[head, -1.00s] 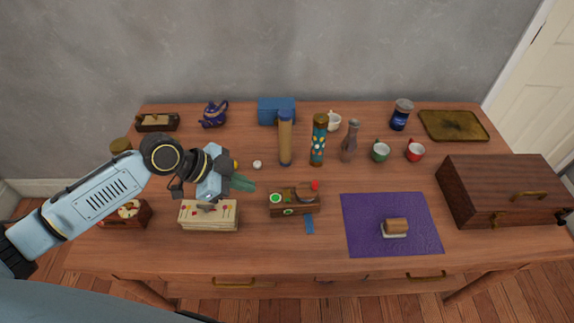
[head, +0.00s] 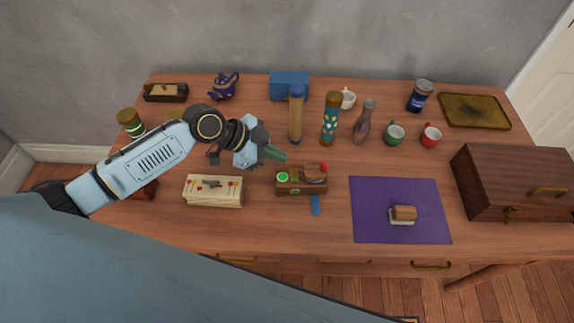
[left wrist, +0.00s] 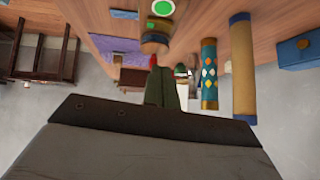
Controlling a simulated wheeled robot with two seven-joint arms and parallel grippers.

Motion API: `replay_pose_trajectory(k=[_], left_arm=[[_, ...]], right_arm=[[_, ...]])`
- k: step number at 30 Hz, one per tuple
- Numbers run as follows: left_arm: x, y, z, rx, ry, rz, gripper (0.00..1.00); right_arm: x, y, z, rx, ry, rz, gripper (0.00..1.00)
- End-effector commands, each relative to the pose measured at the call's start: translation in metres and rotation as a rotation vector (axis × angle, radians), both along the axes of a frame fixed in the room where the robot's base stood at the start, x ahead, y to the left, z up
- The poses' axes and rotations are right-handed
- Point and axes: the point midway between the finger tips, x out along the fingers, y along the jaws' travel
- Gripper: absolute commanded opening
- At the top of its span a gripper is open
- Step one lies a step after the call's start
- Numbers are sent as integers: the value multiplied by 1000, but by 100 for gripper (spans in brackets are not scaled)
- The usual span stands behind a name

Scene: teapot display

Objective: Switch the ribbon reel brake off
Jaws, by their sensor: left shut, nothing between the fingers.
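The ribbon reel (head: 301,188) is a small wooden box near the middle of the table. It has a round green button on top at its left, a green mark on its front, a brown spool and a red knob at its right. A blue ribbon (head: 315,205) hangs from its front onto the table. My left gripper (head: 274,153) is shut and empty, with its green fingers just behind and left of the reel, apart from it in the head view. In the left wrist view the shut fingers (left wrist: 161,88) point toward the reel (left wrist: 154,38) and partly cover its red knob. My right gripper is not in view.
A patterned cylinder (head: 330,118) and a tan cylinder (head: 296,115) stand behind the reel. A cream box (head: 213,199) is at its left, and a purple mat (head: 400,232) with a small block on it at its right. A wooden chest (head: 515,185) stands far right.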

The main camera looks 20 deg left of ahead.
Motion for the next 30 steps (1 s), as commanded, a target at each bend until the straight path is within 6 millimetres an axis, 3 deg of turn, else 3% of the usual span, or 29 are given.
replay_pose_trajectory(k=[5, 12, 30], left_arm=[[13, -25, -27, -4, 1, 0, 0], [17, -23, -60, 0, 1, 2, 0], [19, -21, -70, 1, -1, 0, 0]], right_arm=[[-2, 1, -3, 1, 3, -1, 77], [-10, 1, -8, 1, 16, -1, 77], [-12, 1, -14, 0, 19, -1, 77]])
